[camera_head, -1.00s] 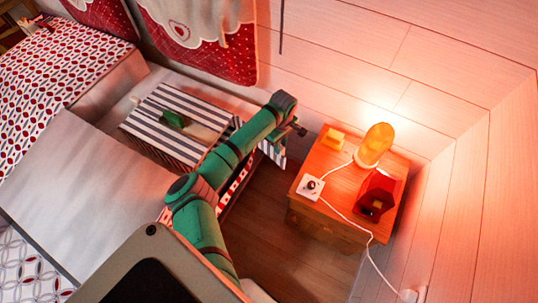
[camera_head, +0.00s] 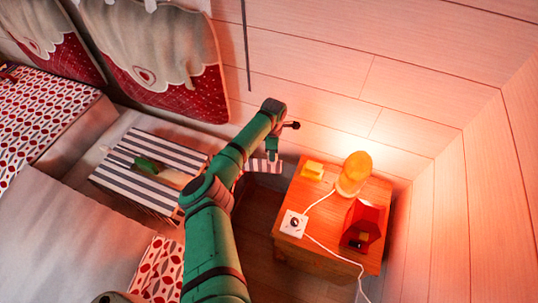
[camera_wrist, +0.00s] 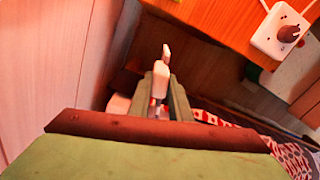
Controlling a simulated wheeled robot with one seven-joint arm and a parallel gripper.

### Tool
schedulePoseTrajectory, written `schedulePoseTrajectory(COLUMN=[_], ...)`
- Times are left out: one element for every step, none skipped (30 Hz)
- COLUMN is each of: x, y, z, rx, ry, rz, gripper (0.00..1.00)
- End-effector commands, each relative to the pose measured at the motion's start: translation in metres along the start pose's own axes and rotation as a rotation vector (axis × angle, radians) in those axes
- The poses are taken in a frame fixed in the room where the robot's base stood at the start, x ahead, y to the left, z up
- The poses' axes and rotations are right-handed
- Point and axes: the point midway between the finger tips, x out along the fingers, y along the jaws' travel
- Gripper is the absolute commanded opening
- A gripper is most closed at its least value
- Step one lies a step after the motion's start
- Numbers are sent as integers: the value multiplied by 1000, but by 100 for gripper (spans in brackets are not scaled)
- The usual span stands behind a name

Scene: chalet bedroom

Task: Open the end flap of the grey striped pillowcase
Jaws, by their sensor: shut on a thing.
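The grey striped pillowcase (camera_head: 125,177) lies to the left of my arm, with dark and white stripes on its top. Its striped end flap (camera_head: 262,166) shows to the right of my arm, stretched out toward the nightstand. My gripper (camera_head: 277,154) is at this flap, shut on it, beside the nightstand's left edge. In the wrist view, my gripper's pale fingertips (camera_wrist: 163,66) are close together; the cloth between them is hard to make out. My arm hides the stretch between pillowcase and flap.
The wooden nightstand (camera_head: 330,205) stands close right of my gripper, bearing a glowing lamp (camera_head: 355,173), a red object (camera_head: 363,224), a yellow block (camera_head: 312,171) and a white corded switch box (camera_head: 294,223). A green object (camera_head: 150,165) lies on the pillowcase. A plank wall is behind.

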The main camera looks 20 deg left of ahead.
Motion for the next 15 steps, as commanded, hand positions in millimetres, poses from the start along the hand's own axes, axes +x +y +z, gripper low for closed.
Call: schedulePoseTrajectory(x=[0, 0, 0, 0, 0, 0, 0, 0, 0, 0, 0, 0, 0, 0, 0], y=[0, 0, 1, 1, 1, 0, 0, 0, 0, 0, 0, 0, 0, 0, 0], z=[-1, -1, -2, -2, -3, -3, -4, -4, -4, -4, -4, -4, -4, -4, -4], rx=[-4, -5, -7, -8, -9, -10, -10, -11, -11, -11, -11, -11, -11, -11, -11], ry=[-1, -1, -1, -1, -1, -1, -1, -1, -1, -1, -1, -1, 0, 0, 0], rz=[0, 0, 0, 0, 0, 0, 0, 0, 0, 0, 0, 0, 0, 0, 0], gripper=[0, 0, 0, 0, 0, 0, 0, 0, 0, 0, 0, 0, 25, 32, 38])
